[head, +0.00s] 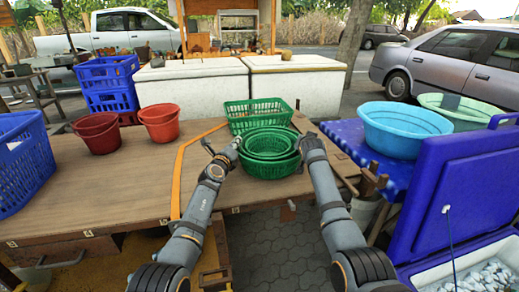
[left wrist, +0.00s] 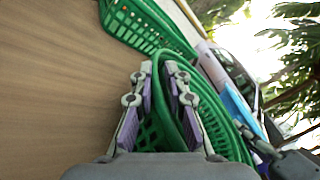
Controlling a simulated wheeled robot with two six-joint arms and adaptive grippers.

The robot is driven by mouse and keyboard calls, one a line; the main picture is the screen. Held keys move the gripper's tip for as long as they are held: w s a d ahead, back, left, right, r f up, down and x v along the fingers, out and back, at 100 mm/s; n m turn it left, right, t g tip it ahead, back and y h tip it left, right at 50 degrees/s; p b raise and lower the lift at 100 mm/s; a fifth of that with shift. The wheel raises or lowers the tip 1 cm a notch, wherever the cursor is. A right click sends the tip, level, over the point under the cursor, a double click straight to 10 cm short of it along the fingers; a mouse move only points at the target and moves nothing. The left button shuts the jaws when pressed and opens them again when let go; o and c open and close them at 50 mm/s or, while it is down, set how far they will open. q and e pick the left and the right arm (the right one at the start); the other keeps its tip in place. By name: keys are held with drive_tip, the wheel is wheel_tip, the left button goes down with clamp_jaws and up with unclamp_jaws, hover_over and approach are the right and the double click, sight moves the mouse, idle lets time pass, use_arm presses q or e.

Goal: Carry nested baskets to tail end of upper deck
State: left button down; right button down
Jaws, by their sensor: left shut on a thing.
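The nested round green baskets (head: 268,168) sit one inside another at the right front part of the wooden deck (head: 120,193). My left gripper (head: 236,146) is shut on their left rim. In the left wrist view, the green rim of the baskets (left wrist: 222,112) passes between the fingers of the left gripper (left wrist: 160,85). My right gripper (head: 309,143) is at the right rim of the baskets; its fingers are too small and hidden to tell whether they grip it. Whether the baskets' underside touches the deck is not clear.
A rectangular green basket (head: 258,110) stands just behind. Red buckets (head: 160,122) and blue crates (head: 108,80) are at left. A blue table (head: 350,140) with a light-blue basin (head: 403,130) and an open blue cooler (head: 455,190) are at right. The deck's left-middle is clear.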

use_arm(q)
drive_tip(key=c, duration=1.7)
unclamp_jaws()
drive_tip(key=shift+f, duration=0.25)
drive_tip(key=shift+c, duration=0.2)
use_arm(e)
drive_tip(key=c, duration=2)
unclamp_jaws()
drive_tip(key=shift+d+f, duration=0.1)
drive_tip(key=shift+f, duration=0.2)
use_arm(q)
drive_tip(key=o, duration=0.4)
use_arm(e)
drive_tip(key=o, duration=0.5)
use_arm(q)
drive_tip(key=shift+r, duration=0.1)
use_arm(e)
drive_tip(key=shift+r, duration=0.1)
